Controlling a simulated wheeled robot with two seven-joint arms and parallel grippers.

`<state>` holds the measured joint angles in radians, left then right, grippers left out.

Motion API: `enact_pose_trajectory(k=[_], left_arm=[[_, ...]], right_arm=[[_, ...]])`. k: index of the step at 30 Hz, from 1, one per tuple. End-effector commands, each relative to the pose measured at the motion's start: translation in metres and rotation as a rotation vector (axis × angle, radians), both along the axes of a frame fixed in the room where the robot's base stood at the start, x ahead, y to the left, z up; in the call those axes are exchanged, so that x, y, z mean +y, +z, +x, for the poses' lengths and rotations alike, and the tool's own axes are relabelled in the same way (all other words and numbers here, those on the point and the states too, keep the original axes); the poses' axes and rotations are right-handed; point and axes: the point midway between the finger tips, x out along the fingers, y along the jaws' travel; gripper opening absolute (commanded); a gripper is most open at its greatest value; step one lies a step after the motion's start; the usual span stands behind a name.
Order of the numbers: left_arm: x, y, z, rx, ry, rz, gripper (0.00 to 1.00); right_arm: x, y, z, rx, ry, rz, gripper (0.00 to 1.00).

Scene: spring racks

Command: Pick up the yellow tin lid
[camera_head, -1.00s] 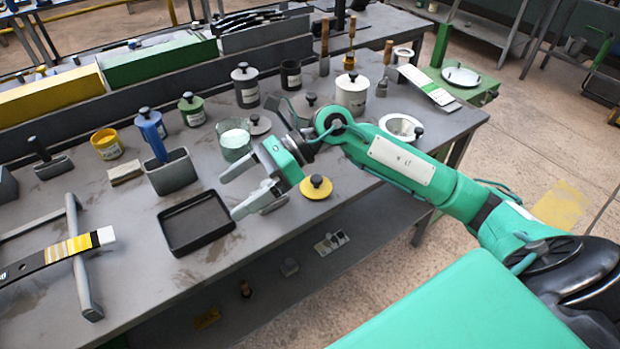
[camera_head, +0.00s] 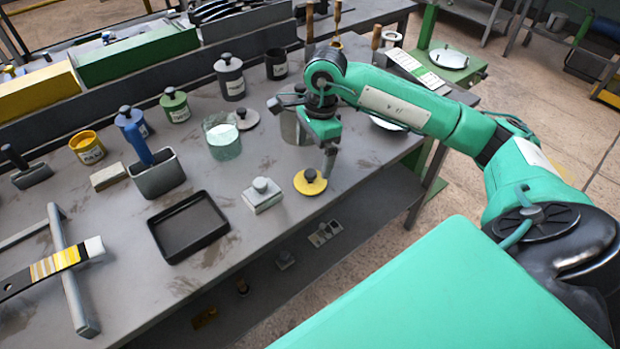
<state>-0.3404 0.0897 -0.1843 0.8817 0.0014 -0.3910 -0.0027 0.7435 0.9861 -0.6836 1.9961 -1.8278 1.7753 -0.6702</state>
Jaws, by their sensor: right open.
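The yellow tin lid (camera_head: 312,187), a round disc with a dark knob, lies flat near the front edge of the grey table (camera_head: 120,285). My right gripper (camera_head: 328,165) is open and points down, just above and behind the lid's right side. One finger shows clearly, to the right of the knob; the other is hard to make out. I cannot tell whether the finger touches the lid. My left gripper is out of view.
A small white-topped block (camera_head: 261,195) stands left of the lid, and a black tray (camera_head: 188,226) lies further left. A glass jar (camera_head: 222,138) and a grey lid (camera_head: 246,119) are behind. A grey pot (camera_head: 290,128) stands close behind my gripper.

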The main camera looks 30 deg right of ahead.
Motion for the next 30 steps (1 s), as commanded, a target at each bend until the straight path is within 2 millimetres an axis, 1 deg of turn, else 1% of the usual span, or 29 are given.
enact_pose_trajectory(k=[1, 3, 10, 15, 18, 21, 27, 28, 30], left_arm=[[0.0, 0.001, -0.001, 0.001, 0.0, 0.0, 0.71], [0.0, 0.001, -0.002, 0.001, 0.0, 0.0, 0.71], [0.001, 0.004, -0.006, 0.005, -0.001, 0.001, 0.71], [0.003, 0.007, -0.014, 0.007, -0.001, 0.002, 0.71], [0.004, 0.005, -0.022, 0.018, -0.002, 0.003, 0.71], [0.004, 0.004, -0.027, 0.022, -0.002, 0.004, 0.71], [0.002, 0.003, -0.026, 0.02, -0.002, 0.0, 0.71], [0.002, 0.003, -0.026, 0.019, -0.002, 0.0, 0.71], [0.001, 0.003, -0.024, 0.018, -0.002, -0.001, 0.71]], right_arm=[[0.001, -0.007, -0.001, 0.004, -0.001, 0.001, 0.99], [0.002, -0.014, 0.0, 0.002, -0.002, 0.001, 0.99], [0.004, -0.029, -0.001, 0.002, -0.002, 0.002, 0.99], [0.009, -0.051, -0.003, 0.004, 0.0, 0.002, 0.99], [0.01, -0.064, -0.002, 0.003, -0.002, 0.003, 0.99], [0.01, -0.071, -0.002, 0.001, -0.001, 0.001, 0.99], [0.011, -0.072, -0.002, 0.0, 0.0, 0.002, 0.99], [0.011, -0.072, -0.002, 0.0, -0.001, 0.002, 0.97], [0.01, -0.072, -0.002, 0.0, -0.001, 0.002, 0.83]])
